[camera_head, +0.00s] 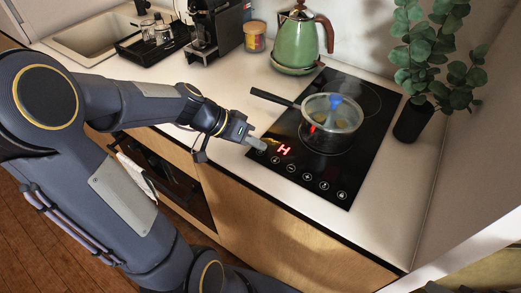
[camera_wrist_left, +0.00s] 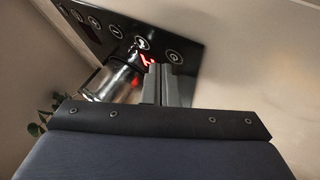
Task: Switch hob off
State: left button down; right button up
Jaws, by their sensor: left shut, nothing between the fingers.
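The black glass hob (camera_head: 365,165) is set in the white counter. A red "H" display (camera_head: 283,149) glows near its left front, and a row of white touch icons (camera_head: 307,176) runs along the front edge. My left gripper (camera_head: 262,145) is shut and empty at the hob's front left corner, just left of the red display. In the left wrist view the shut fingers (camera_wrist_left: 163,72) point at the hob (camera_wrist_left: 188,55), close to the red glow and the round icons. I cannot tell whether they touch the glass. My right gripper is not in view.
A green kettle (camera_head: 298,40) stands behind, a potted plant (camera_head: 412,122) at right. A coffee machine (camera_head: 213,25) and sink (camera_head: 85,35) are farther left. The counter's front strip is clear.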

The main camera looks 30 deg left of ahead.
pick_arm(q)
jog(key=shift+r, duration=0.25)
notch_tip(320, 180, up, 6)
jog(key=p, duration=0.4)
dwell(0.3)
dwell(0.3)
jog(key=s+d+r+n+y, duration=0.1)
jog(key=s+d+n+y, duration=0.2)
jog(key=s, duration=1.3)
jog(key=shift+d+y, duration=0.3)
jog(key=shift+d, duration=0.7)
jog(key=shift+s, duration=0.1)
